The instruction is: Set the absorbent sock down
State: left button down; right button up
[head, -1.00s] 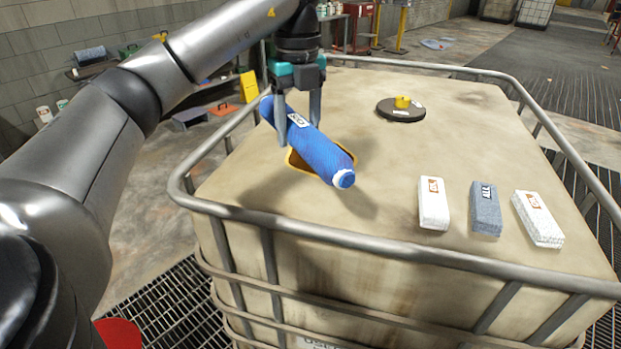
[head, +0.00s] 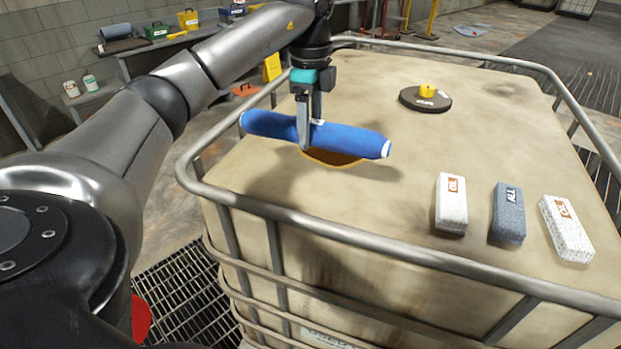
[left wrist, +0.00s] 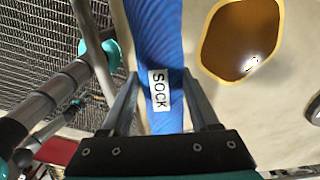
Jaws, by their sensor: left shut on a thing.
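The blue absorbent sock (head: 350,139) is a long roll with white ends, held level above the tank top (head: 400,170). My left gripper (head: 310,146) is shut on it near its middle. In the left wrist view the sock (left wrist: 155,50) runs between the two fingers of the gripper (left wrist: 160,92), with a white label reading SOCK facing the camera. My right gripper is not in view.
Several labelled pads stand at the front right: white (head: 451,205), grey (head: 508,212) and white (head: 566,228). A dark round lid with a yellow knob (head: 425,98) lies farther back. A metal rail (head: 400,256) rings the tank top. Its middle is clear.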

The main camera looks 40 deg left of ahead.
aim_at(310, 187)
pick_arm(q)
notch_tip(310, 187, down, 11)
jog(key=shift+r+p, duration=0.1)
jog(key=shift+p, duration=0.2)
jog(key=shift+c, duration=0.6)
grip_release()
notch_tip(310, 187, up, 12)
jog(key=shift+r+b, duration=0.1)
jog(key=shift+b, duration=0.3)
